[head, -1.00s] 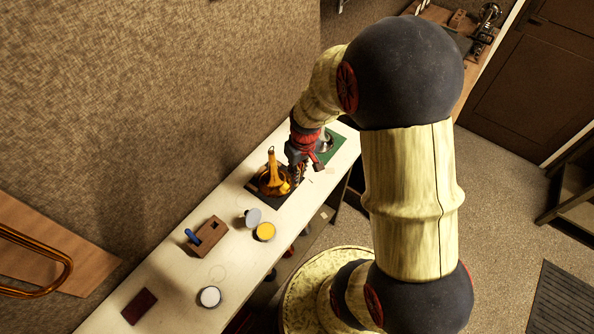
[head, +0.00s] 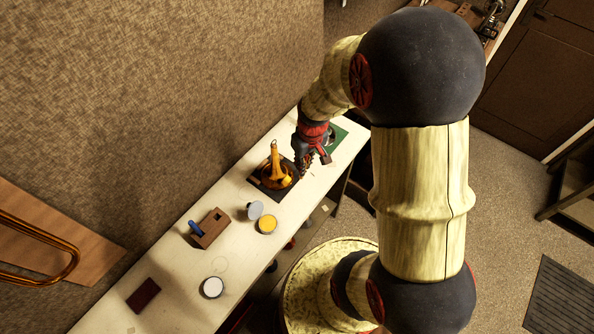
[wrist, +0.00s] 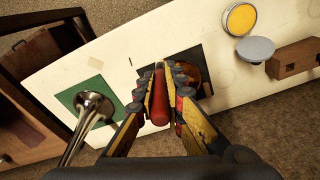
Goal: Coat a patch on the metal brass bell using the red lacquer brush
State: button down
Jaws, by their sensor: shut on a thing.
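The brass bell (head: 275,173) stands on a dark mat (head: 262,191) on the white bench, its narrow end pointing up. In the wrist view the bell (wrist: 191,76) is partly hidden behind my fingers. My gripper (wrist: 161,78) is shut on the red lacquer brush (wrist: 159,108), whose red handle shows between the fingers. The brush tip is hidden, so I cannot tell whether it touches the bell. In the head view my gripper (head: 306,168) is close beside the bell on its right.
A silver bell (wrist: 94,101) stands on a green mat (wrist: 80,91) beyond the brass one. Nearer along the bench are a yellow-filled tin (head: 267,225), a grey disc (head: 255,210), a wooden block (head: 211,229) with a blue handle, a white round tin (head: 212,287) and a dark red pad (head: 143,295).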

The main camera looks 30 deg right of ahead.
jog(key=w+a+f+b, duration=0.1)
jog(key=w+f+b, duration=0.3)
jog(key=f, duration=0.2)
jog(key=shift+w+a, duration=0.3)
jog(key=shift+a, duration=0.05)
jog(key=shift+w+a+f+b, duration=0.15)
jog(key=shift+w+f+b, duration=0.25)
jog(key=shift+f+b, duration=0.15)
dwell(1.0)
jog(key=shift+r, duration=0.1)
dwell(1.6)
jog(key=shift+s+d+r+p, duration=0.2)
jog(key=shift+s+r+p, duration=0.35)
jog(key=shift+r, duration=0.2)
jog(key=shift+s+d+r+p, duration=0.25)
jog(key=shift+s+r+p, duration=0.25)
jog(key=shift+s+r, duration=0.25)
jog(key=shift+s+d+r+p, duration=0.2)
jog(key=shift+s+r+p, duration=0.3)
jog(key=shift+r, duration=0.3)
